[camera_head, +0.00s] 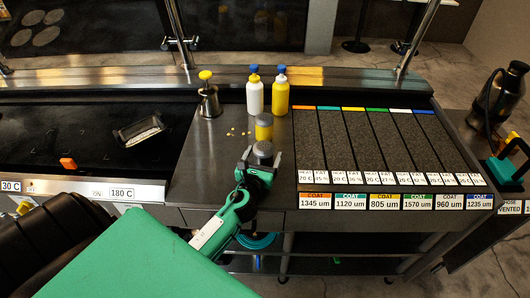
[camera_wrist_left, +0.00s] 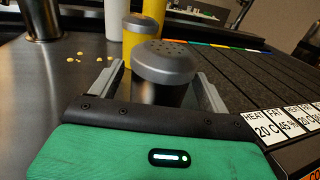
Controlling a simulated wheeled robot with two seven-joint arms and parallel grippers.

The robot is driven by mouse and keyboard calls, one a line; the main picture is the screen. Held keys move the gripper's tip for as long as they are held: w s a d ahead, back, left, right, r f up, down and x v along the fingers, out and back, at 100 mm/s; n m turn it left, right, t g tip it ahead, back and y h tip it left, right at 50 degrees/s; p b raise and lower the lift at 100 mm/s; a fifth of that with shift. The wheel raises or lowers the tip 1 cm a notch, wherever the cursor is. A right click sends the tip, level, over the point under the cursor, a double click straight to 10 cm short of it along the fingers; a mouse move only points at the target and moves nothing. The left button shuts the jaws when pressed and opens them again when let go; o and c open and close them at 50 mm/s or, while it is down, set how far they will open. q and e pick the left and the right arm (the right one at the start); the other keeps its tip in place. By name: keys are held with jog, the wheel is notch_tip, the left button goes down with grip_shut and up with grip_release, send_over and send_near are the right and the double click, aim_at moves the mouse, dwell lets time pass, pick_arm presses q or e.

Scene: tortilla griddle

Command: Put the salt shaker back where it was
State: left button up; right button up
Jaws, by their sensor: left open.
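A dark shaker with a domed, perforated grey cap (camera_wrist_left: 165,62) stands upright on the steel counter. Its cap shows in the head view (camera_head: 263,149) just beyond my left gripper. I take it for the salt shaker; no label shows. My left gripper (camera_head: 256,170) is open, with one finger on each side of the shaker's body in the wrist view (camera_wrist_left: 155,88). Contact between fingers and shaker cannot be told, and its lower body is hidden. A second shaker, yellow with a grey cap (camera_head: 264,128), stands right behind it. My right gripper is not in view.
A white bottle (camera_head: 254,97) and a yellow bottle (camera_head: 281,96) stand behind the shakers. A metal pot with a yellow knob (camera_head: 209,100) is left of them, near yellow crumbs (camera_head: 238,132). Dark labelled strips (camera_head: 385,145) lie to the right. Counter left of the gripper is clear.

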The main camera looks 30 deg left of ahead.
pick_arm(q)
jog(key=b+v, duration=0.1)
jog(key=v, duration=0.9)
jog(key=shift+b, duration=0.4)
jog(key=shift+r, duration=0.1)
